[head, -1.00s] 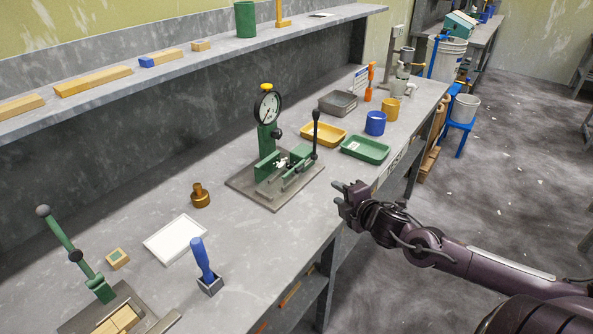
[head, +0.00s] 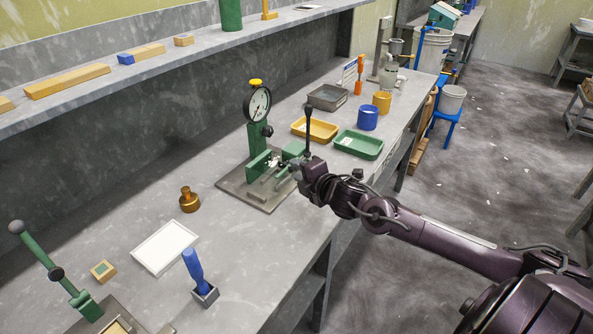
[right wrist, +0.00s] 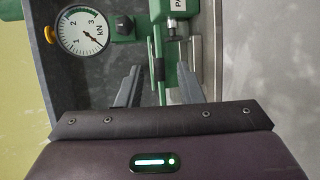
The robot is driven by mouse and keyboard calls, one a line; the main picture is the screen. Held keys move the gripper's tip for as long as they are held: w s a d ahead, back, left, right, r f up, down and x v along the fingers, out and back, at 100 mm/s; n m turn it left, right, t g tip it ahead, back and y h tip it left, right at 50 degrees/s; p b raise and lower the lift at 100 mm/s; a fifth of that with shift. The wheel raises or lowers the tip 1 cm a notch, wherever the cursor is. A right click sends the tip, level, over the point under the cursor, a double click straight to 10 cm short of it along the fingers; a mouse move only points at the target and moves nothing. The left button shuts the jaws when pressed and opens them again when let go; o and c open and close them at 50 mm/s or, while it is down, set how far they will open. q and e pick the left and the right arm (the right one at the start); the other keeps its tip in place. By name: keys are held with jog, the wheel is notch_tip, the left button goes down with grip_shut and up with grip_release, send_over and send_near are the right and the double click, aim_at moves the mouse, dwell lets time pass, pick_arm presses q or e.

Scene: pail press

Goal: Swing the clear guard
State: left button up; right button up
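I cannot make out a clear guard in either view. The green press with a round dial gauge (head: 257,104) stands on a grey base plate (head: 262,200) on the bench. The gauge face (right wrist: 82,30) also shows in the right wrist view, marked kN. My right gripper (head: 298,167) is at the front right of the press, beside its upright black-handled lever (head: 308,128). In the right wrist view its fingers (right wrist: 160,80) are apart, with a thin green bar with a black band (right wrist: 158,68) seen between and beyond them. Contact cannot be told. My left gripper is not in view.
A green tray (head: 358,145), a yellow tray (head: 315,129) and blue (head: 368,118) and yellow (head: 382,102) cups stand beyond the press. A second lever (head: 55,270) stands front left.

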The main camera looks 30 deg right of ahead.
jog(key=shift+x, duration=0.8)
grip_shut()
jog(key=shift+f, duration=0.1)
